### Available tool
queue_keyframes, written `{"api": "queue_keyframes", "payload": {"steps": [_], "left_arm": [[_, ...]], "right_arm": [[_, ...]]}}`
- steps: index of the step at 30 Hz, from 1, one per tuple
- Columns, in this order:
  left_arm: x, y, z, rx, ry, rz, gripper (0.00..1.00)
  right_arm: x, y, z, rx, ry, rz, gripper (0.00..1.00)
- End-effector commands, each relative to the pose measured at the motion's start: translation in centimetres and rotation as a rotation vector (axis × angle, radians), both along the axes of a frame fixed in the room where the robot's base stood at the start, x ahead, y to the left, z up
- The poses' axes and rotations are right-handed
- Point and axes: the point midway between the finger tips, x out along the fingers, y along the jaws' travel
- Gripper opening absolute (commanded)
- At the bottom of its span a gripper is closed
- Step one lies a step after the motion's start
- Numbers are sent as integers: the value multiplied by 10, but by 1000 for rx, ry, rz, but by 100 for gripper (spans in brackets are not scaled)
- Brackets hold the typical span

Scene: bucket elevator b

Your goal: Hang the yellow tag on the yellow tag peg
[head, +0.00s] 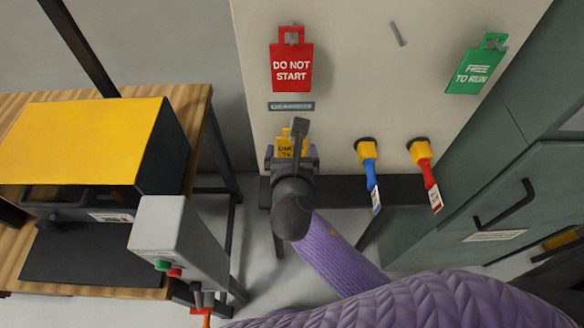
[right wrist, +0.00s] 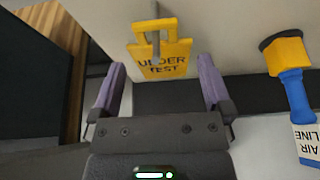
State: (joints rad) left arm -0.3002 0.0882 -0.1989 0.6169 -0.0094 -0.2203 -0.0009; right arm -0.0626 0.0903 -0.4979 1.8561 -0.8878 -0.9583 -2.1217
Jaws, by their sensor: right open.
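The yellow tag (head: 285,146) is at the white panel, below the red tag, and partly hidden by my right gripper (head: 292,158). In the right wrist view the yellow tag (right wrist: 160,62) reads "UNDER TEST" and a grey peg (right wrist: 155,42) passes through its handle opening. The tag appears to hang on this peg. My right gripper (right wrist: 161,82) is open, with its purple fingers apart on either side of the tag and clear of it. Another grey peg (head: 398,34) on the panel is bare. My left gripper is not in view.
A red "DO NOT START" tag (head: 291,66) and a green "FREE TO RUN" tag (head: 475,70) hang on the panel. Blue-handled (head: 369,165) and red-handled (head: 424,165) parts stick out at right. A bench (head: 195,105) with a yellow-topped machine (head: 90,140) stands left.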

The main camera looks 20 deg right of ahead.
Motion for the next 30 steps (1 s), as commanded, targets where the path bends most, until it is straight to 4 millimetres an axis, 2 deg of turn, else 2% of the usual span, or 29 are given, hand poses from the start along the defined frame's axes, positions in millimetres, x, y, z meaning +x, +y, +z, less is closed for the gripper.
{"api": "queue_keyframes", "payload": {"steps": [3,6,15,25,30], "left_arm": [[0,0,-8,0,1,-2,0],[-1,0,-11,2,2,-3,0],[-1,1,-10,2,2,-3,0],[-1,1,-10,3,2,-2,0],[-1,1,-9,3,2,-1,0]], "right_arm": [[20,-6,-11,2,1,-2,100],[29,-8,-14,3,1,-2,100],[33,-10,-15,4,2,-2,100],[33,-10,-15,5,2,-3,31],[33,-10,-13,5,2,-3,30]]}}
